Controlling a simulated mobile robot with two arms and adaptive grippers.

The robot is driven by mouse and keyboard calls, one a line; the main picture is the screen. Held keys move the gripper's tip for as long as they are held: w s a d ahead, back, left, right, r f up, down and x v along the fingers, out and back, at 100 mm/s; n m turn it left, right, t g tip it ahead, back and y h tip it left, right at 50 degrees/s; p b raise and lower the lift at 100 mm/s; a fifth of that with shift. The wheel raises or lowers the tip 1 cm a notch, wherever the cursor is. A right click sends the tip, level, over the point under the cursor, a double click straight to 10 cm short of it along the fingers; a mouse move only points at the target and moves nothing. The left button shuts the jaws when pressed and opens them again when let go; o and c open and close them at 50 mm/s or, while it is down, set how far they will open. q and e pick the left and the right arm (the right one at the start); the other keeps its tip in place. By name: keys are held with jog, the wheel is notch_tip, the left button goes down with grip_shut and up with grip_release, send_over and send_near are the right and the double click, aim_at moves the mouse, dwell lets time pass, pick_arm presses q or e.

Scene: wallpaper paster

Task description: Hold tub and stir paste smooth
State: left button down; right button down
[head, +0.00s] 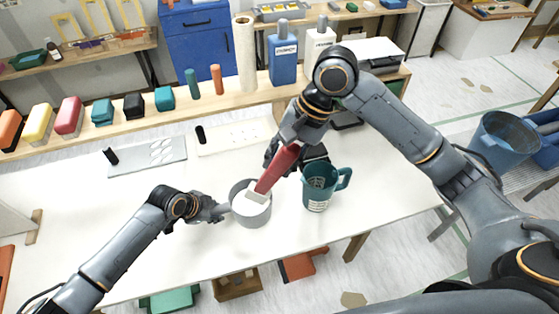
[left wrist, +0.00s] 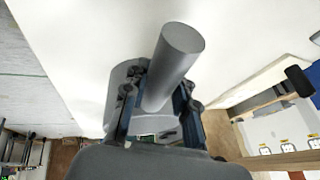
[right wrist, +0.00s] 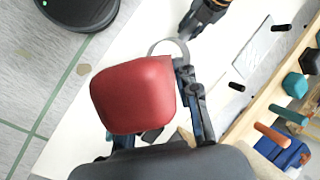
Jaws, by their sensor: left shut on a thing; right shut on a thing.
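A grey tub (head: 251,217) with white paste (head: 247,205) in it stands on the white table. My left gripper (head: 220,210) is at the tub's left side, shut on its grey handle; the grey handle (left wrist: 174,62) sticks out between the fingers in the left wrist view. My right gripper (head: 290,155) is shut on a red-handled stirring tool (head: 275,170). The tool slants down to the left, and its pale lower end is inside the tub. The red handle (right wrist: 135,95) fills the middle of the right wrist view and partly hides the tub's rim (right wrist: 168,45).
A teal jug (head: 319,188) stands close to the right of the tub, by my right gripper. A grey tray (head: 150,155) and a white board (head: 235,136) lie farther back. A shelf (head: 170,118) with bottles and coloured blocks runs behind. The table's left part is clear.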

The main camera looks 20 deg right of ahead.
pick_arm(q)
jog(key=shift+s+f, duration=0.15)
jog(key=shift+f, duration=0.05)
pick_arm(e)
jog(key=shift+r, duration=2.5)
pick_arm(q)
jog(key=c, duration=1)
grip_release()
pick_arm(e)
jog(key=shift+w, duration=0.1)
pick_arm(q)
jog(key=shift+w+r, duration=0.1)
jog(key=shift+w, duration=0.1)
jog(key=shift+r, duration=0.25)
jog(key=v, duration=1.1)
jog(key=shift+a+r, duration=0.1)
jog(key=shift+r, duration=0.1)
